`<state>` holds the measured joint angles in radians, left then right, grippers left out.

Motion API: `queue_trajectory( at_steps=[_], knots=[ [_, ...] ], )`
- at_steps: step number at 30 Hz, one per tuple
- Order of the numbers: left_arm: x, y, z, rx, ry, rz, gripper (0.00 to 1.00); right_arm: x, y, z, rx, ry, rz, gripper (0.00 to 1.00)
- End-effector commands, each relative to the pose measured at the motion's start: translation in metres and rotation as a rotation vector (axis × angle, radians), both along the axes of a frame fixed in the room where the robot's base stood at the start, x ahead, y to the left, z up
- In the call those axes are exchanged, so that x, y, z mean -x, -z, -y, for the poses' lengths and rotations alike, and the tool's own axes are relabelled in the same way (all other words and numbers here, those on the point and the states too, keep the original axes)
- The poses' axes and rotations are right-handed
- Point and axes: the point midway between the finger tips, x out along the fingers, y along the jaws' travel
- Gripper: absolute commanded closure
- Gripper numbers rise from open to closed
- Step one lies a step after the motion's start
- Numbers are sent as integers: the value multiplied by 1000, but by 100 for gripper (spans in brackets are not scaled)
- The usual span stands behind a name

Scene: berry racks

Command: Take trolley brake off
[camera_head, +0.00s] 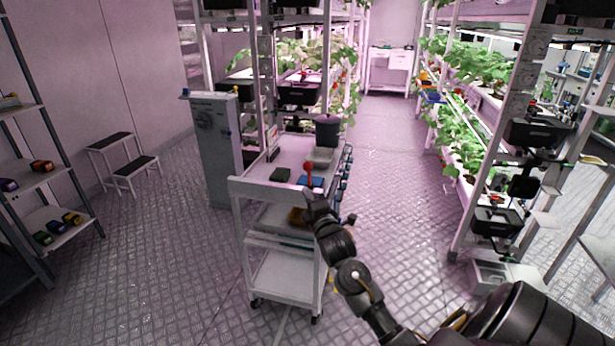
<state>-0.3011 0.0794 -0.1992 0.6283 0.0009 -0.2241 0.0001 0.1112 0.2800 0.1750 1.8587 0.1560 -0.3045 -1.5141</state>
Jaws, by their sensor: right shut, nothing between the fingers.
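The white trolley (268,188) stands in the middle of the aisle, with several shelves and dark castors. A red-topped upright lever (309,169), which looks like the brake handle, shows at the trolley's near right side. My right arm reaches up from the lower right. My right gripper (310,193) is shut and empty, just below the red lever in the picture. I cannot tell whether it touches the lever or the trolley's edge. My left gripper is out of view.
On the trolley's top are a dark bucket (327,130), a blue tray (311,181) and a dark box (281,174). A grey cabinet (214,145) stands close behind left. Plant racks flank the aisle. A step stool (125,160) is at left. The floor right of the trolley is clear.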

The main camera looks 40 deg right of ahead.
Motion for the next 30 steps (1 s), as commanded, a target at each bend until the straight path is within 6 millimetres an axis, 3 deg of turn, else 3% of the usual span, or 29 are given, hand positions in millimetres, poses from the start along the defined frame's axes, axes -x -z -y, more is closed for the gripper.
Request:
queue_trajectory(
  at_steps=[7,15,30],
  knots=[
    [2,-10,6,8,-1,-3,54,-47,-11,17,-2,3,0,100],
    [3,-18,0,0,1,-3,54,-58,-16,46,-1,2,-1,100],
    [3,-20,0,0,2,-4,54,-62,-18,48,-6,-3,-3,100]
  ],
)
